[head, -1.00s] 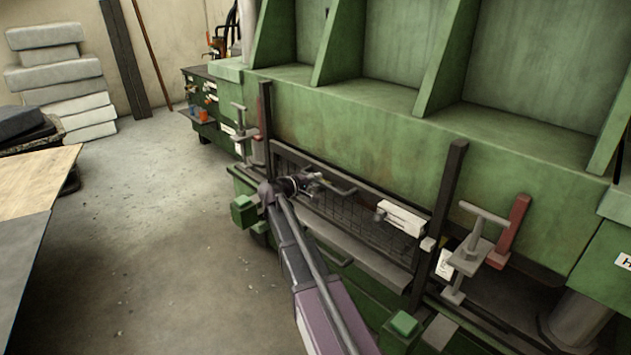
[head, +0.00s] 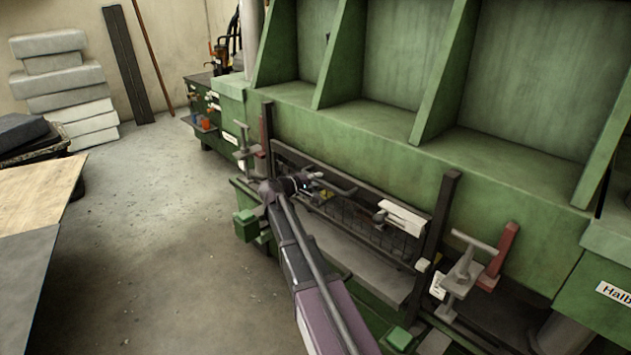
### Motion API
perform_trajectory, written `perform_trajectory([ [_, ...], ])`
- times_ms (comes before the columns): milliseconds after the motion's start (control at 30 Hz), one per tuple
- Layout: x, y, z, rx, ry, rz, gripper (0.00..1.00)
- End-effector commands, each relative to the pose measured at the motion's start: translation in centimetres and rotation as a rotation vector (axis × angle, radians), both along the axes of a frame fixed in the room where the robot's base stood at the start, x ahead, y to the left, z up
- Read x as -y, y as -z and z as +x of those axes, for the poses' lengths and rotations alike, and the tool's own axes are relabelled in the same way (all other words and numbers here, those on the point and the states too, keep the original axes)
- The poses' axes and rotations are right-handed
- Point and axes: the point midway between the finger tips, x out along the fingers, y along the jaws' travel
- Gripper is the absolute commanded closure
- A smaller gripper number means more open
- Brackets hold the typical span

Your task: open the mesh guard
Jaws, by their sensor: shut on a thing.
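The mesh guard (head: 388,236) is a dark wire-mesh panel between two dark upright posts on the front of the green machine. A dark bar handle (head: 346,190) stands out from its upper part, and a white box (head: 403,217) sits near its right end. My gripper (head: 316,189) is at the left part of the handle and shut on it. My arm comes up from the bottom and hides part of the guard's left side. The fingertips are small and partly hidden. The guard appears partly raised, with a gap under the mesh above a grey plate (head: 365,264).
The left post (head: 267,125) and right post (head: 438,225) flank the guard. A table (head: 35,200) stands at left. The concrete floor (head: 170,250) between is clear.

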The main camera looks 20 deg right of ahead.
Motion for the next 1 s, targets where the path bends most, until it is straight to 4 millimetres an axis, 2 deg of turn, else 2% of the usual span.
perform_trajectory([
  [33,0.2,-1.6,0.1,0.000,0.000,-0.003,1.00],
  [500,0.1,-8.2,0.1,0.000,0.001,-0.003,1.00],
  [733,0.1,-10.3,0.1,0.000,0.001,-0.003,1.00],
  [1000,0.1,-11.1,0.1,0.000,0.001,-0.003,1.00],
])
